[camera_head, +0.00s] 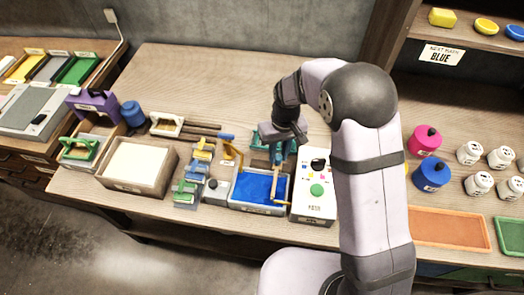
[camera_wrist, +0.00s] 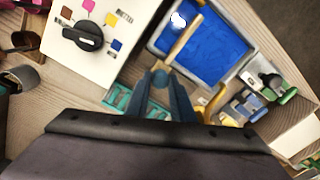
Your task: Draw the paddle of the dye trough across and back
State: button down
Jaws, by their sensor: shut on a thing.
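The dye trough (camera_head: 234,206) is a grey-rimmed tray of bright blue dye on the bench; in the wrist view its rim (camera_wrist: 222,82) shows at the top. The paddle (camera_head: 275,184) is a pale wooden bar near the trough's right end; in the wrist view it (camera_wrist: 184,38) runs out over the dye. My gripper (camera_head: 278,160) is at the trough's back edge, shut on the near end of the paddle. In the wrist view my gripper's fingers (camera_wrist: 161,70) meet around that end. The exact grip is partly hidden by the fingers.
A white panel (camera_head: 315,207) with a black knob and coloured marks stands right of the trough. Left are small blue, yellow and green clamps (camera_head: 193,172) and a wooden box (camera_head: 160,186) with a pale top. Teal pieces (camera_wrist: 118,98) lie close beside my fingers.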

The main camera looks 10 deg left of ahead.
jog(key=shift+d, duration=1.6)
jog(key=c, duration=1.5)
grip_release()
jog(key=shift+d, duration=0.1)
jog(key=shift+c, duration=0.2)
notch_tip(320, 180, up, 7)
jog(key=b, duration=0.2)
jog(key=shift+r, duration=0.2)
jog(key=shift+d, duration=0.2)
jog(key=s+d+f+m, duration=0.1)
jog(key=s+d+m, duration=0.4)
jog(key=s+d, duration=0.9)
jog(key=s, duration=0.3)
jog(key=shift+s+d, duration=0.4)
